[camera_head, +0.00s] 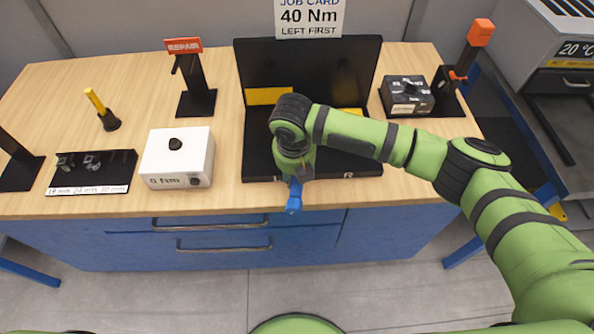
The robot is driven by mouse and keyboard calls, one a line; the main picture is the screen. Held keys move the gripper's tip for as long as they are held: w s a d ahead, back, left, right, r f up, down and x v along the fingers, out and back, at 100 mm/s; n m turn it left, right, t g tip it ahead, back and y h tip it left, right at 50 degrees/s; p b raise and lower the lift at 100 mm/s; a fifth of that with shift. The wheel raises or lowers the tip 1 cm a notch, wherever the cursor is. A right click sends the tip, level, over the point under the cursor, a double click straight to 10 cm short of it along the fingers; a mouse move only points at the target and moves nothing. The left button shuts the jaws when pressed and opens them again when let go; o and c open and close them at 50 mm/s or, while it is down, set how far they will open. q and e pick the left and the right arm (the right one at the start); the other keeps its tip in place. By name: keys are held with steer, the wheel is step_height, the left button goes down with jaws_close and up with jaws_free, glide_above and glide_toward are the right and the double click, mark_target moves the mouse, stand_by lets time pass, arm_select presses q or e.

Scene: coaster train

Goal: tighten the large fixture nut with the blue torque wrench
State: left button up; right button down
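The blue torque wrench (294,199) shows only as a short blue end sticking out past the table's front edge; the rest is hidden under my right wrist. My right gripper (297,178) points down at the front of the black fixture (258,150) and appears closed around the wrench; its fingers are mostly hidden. The fixture has a tall back panel, yellow plates left and right, and an "R" mark at its front right. The large nut cannot be made out; my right arm covers the fixture's middle. My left gripper is not in view.
A job card (309,17) reads 40 Nm, left first. A white box (178,158) reads 0 Nm. A socket tray (92,172), a yellow-handled tool (97,104), a REPAIR stand (197,90), a black case (406,94) and an orange-topped tool (480,33) stand around.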

steer(key=shift+w+a+m, duration=0.2)
steer(key=shift+a+m, duration=0.15)
steer(key=shift+a, duration=0.2)
steer(key=shift+w+a+m, duration=0.15)
steer(key=shift+a+m, duration=0.2)
steer(key=shift+a, duration=0.2)
stand_by(0.4)
steer(key=shift+w+a+r+m, duration=0.1)
steer(key=shift+w+a+m, duration=0.25)
steer(key=shift+a+m, duration=0.25)
stand_by(0.9)
steer(key=shift+w+a+m, duration=0.25)
steer(key=shift+a+m, duration=0.05)
steer(key=shift+a, duration=0.35)
stand_by(0.4)
steer(key=shift+w+a+m+h+b, duration=0.15)
steer(key=shift+w+a+m+b, duration=0.2)
steer(key=shift+a, duration=0.15)
steer(key=shift+w+a+m+h+b, duration=0.2)
steer(key=shift+a+m+b, duration=0.1)
steer(key=shift+a, duration=0.15)
stand_by(0.7)
steer(key=shift+s+d+n+p, duration=0.15)
steer(key=shift+d+n+p, duration=0.1)
steer(key=shift+p, duration=0.3)
steer(key=shift+s+d, duration=0.1)
steer(key=shift+d, duration=0.05)
steer(key=shift+r+p, duration=0.1)
steer(key=shift+p, duration=0.2)
